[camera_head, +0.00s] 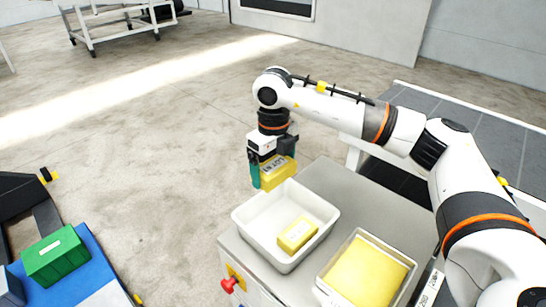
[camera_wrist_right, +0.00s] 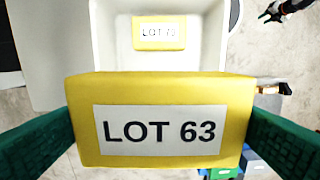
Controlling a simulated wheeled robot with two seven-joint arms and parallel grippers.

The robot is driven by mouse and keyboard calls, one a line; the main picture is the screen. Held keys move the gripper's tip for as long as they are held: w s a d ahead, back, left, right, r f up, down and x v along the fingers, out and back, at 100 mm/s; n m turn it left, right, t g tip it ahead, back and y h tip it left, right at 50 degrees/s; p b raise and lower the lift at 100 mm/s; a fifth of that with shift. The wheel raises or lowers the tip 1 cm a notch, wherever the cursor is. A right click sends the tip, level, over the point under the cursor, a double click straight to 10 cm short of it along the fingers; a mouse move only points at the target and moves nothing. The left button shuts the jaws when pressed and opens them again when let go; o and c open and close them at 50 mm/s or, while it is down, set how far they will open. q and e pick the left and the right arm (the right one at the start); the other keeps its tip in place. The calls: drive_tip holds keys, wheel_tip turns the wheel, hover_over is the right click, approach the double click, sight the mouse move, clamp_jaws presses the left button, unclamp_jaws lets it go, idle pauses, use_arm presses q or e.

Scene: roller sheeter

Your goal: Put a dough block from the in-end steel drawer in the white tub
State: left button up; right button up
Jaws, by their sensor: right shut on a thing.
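My right gripper (camera_head: 272,172) has green fingers and is shut on a yellow dough block (camera_head: 278,171). In the right wrist view this block (camera_wrist_right: 160,95) bears the label LOT 63. The gripper holds it above the far left edge of the white tub (camera_head: 322,208), clear of the tub's floor. The tub stands on a grey steel top. Another yellow block (camera_head: 297,233) lies inside the tub; it also shows in the right wrist view (camera_wrist_right: 159,33), its label partly hidden. My left gripper does not show in the head view.
A pale tray (camera_head: 320,286) with yellow contents stands right of the tub. A red knob (camera_head: 229,285) sticks out at the steel unit's left front. A green box (camera_head: 55,254) stands on a blue surface at lower left. Open floor lies beyond the tub.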

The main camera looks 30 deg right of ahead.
drive_tip(key=shift+s+f, duration=0.1)
drive_tip(key=shift+f, duration=0.25)
drive_tip(key=shift+s+f+b, duration=0.1)
drive_tip(key=shift+f+b, duration=0.2)
drive_tip(key=shift+b, duration=0.1)
use_arm(q)
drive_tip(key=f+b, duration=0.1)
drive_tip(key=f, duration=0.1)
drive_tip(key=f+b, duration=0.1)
drive_tip(key=b, duration=0.1)
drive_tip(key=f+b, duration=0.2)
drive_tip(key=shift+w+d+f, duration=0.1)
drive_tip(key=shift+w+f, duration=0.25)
use_arm(e)
wheel_tip(320, 180, down, 7)
drive_tip(key=shift+w+f, duration=0.15)
drive_tip(key=shift+w, duration=0.1)
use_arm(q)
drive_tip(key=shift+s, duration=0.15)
use_arm(e)
drive_tip(key=o, duration=0.9)
drive_tip(key=shift+c, duration=0.2)
